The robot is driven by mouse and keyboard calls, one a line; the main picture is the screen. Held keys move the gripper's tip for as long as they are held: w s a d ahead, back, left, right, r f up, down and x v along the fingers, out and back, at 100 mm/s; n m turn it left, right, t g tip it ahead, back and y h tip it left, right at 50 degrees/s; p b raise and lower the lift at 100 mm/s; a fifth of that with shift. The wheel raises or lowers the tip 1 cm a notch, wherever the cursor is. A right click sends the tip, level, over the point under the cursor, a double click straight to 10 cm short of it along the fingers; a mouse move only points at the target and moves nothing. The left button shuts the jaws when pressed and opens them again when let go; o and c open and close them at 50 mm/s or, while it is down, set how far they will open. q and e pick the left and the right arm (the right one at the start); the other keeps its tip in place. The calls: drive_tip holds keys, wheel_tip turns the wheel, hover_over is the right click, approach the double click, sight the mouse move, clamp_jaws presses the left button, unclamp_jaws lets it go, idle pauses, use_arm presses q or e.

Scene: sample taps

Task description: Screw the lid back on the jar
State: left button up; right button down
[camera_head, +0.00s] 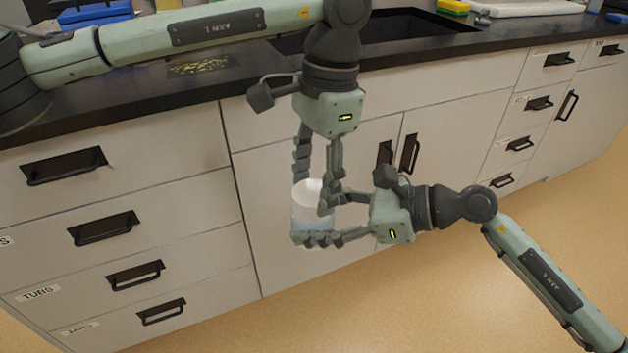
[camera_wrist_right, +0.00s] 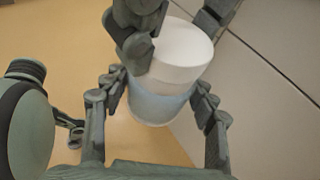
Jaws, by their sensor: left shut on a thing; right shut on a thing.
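The jar (camera_head: 312,221) is a small translucent, pale blue container held in the air in front of the cabinets. The white lid (camera_head: 308,192) sits on top of its mouth; whether it is threaded tight I cannot tell. My left gripper (camera_head: 314,196) comes down from above and is shut on the lid. My right gripper (camera_head: 312,238) reaches in from the right and is shut on the jar's body. In the right wrist view, the lid (camera_wrist_right: 178,50) lies over the jar (camera_wrist_right: 157,105), with left fingers at the lid and right fingers either side of the jar.
The black countertop (camera_head: 130,93) with a sink (camera_head: 400,27) runs behind my arms. White cabinets with labelled drawers (camera_head: 100,228) stand just behind the jar. The tan floor (camera_head: 450,270) is clear at the lower right.

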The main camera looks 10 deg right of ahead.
use_arm(q)
drive_tip(key=o, duration=0.7)
drive_tip(key=shift+r, duration=2.25)
